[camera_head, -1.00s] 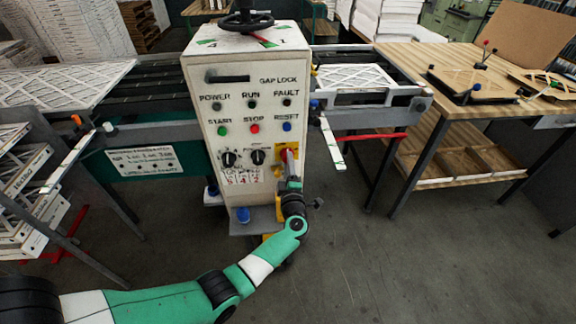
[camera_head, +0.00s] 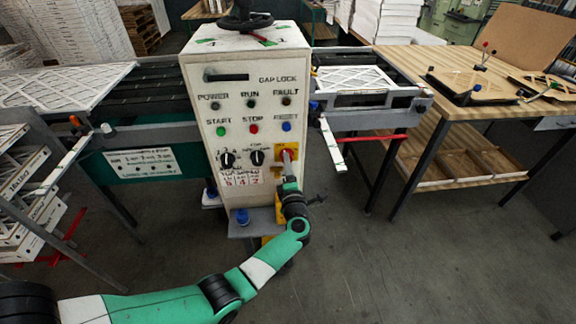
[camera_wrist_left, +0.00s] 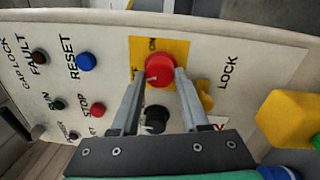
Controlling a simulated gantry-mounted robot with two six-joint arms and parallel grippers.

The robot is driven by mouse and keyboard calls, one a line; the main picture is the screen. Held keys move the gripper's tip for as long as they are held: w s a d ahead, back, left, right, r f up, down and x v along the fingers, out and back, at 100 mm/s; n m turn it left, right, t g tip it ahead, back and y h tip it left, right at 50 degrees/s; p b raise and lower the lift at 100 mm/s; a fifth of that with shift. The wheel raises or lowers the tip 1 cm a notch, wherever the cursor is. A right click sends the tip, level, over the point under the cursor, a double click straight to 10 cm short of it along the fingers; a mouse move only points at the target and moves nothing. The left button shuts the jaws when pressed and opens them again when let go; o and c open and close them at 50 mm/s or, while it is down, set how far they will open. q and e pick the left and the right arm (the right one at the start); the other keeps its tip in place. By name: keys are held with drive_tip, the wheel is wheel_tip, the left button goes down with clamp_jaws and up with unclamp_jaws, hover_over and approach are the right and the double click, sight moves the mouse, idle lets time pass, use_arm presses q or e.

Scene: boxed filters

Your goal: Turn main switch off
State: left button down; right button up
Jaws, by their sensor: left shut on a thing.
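The main switch is a red round knob (camera_wrist_left: 159,68) on a yellow plate (camera_wrist_left: 172,48) on the front of the white control cabinet (camera_head: 247,110). In the head view the yellow plate (camera_head: 280,150) sits at the lower right of the panel, partly covered by my gripper. My left gripper (camera_wrist_left: 160,74) is shut on the red knob, one finger on each side of it. It also shows in the head view (camera_head: 288,157), reaching the knob from below. The knob's exact pointing direction is hard to read. My right gripper is in neither view.
A black selector knob (camera_wrist_left: 156,118) sits close by, between my fingers in the wrist view. Red stop (camera_head: 254,128) and blue reset (camera_head: 287,127) buttons are above the switch. A yellow part (camera_wrist_left: 204,95) is beside the knob.

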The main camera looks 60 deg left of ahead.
use_arm(q)
drive_tip(key=shift+c, duration=2)
unclamp_jaws()
drive_tip(key=p+v, duration=0.2)
drive_tip(key=v, duration=0.9)
drive_tip(key=shift+s+d+p, duration=0.15)
drive_tip(key=shift+d+p, duration=0.15)
drive_tip(key=shift+p, duration=0.1)
drive_tip(key=shift+f, duration=0.1)
